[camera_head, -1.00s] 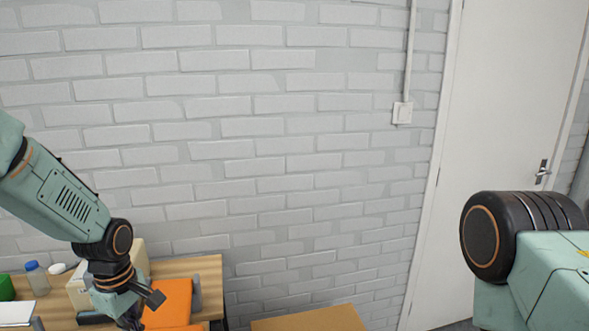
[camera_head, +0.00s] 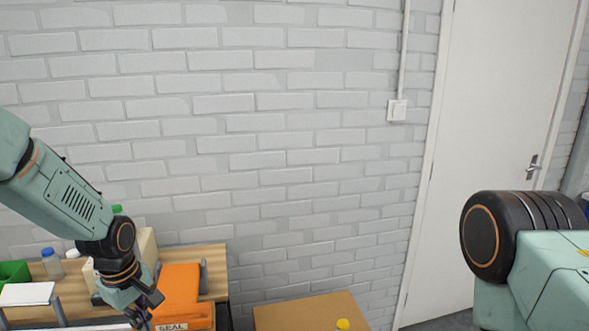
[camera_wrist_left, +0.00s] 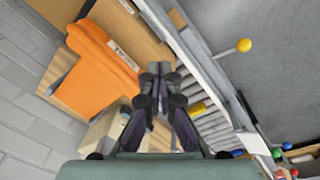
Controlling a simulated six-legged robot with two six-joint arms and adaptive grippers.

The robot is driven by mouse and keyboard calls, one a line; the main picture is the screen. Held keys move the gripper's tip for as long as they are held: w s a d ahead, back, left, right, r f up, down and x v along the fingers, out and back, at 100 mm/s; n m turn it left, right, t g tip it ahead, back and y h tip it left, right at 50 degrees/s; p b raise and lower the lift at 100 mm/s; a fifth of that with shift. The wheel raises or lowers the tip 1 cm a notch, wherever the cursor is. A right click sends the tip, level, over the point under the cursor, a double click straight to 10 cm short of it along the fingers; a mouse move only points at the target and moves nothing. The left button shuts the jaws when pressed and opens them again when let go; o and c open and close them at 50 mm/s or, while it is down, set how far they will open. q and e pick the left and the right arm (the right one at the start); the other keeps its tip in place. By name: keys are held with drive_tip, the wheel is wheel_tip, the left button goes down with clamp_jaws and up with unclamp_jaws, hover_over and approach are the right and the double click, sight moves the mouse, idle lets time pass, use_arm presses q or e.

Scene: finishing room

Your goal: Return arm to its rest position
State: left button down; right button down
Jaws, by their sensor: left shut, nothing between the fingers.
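My left arm comes in from the left in the head view, and its left gripper (camera_head: 150,312) points down over the bench by the wall. In the left wrist view the fingers of this gripper (camera_wrist_left: 158,70) meet at the tips, with nothing between them. An orange item (camera_head: 180,291) lies on the wooden bench (camera_head: 212,262) just right of the gripper in the head view. It also shows in the left wrist view (camera_wrist_left: 100,58), to the left of the fingers. The fingers look apart from it. Only a link of my right arm shows at the right edge; its gripper is out of the picture.
A green bin (camera_head: 14,272), a bottle (camera_head: 52,264) and a cream box (camera_head: 145,248) are on the bench's left side. A cardboard surface (camera_head: 305,312) is right of the bench. The wrist view shows rollers (camera_wrist_left: 208,122) and a yellow knob (camera_wrist_left: 243,45) on a rod.

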use_arm(q)
drive_tip(key=s+d+f+m+t+b, duration=0.1)
drive_tip(key=s+d+f+m+b, duration=0.25)
drive_tip(key=f, duration=0.45)
drive_tip(key=s+d+f+m+t+b, duration=0.25)
drive_tip(key=s+f+m, duration=0.2)
drive_tip(key=f, duration=0.35)
drive_tip(key=s+d+f+m+g+b, duration=0.1)
drive_tip(key=s+f+m+g+b, duration=0.1)
drive_tip(key=s+f+b, duration=0.4)
drive_tip(key=s+d+f+m+g+b, duration=0.1)
drive_tip(key=s+f+b, duration=0.6)
drive_tip(key=s+f, duration=0.7)
drive_tip(key=s+m+g, duration=0.1)
drive_tip(key=s, duration=0.4)
drive_tip(key=shift+s+f+g, duration=0.15)
drive_tip(key=shift+s+g, duration=0.1)
drive_tip(key=shift+g, duration=0.1)
drive_tip(key=shift+a, duration=0.1)
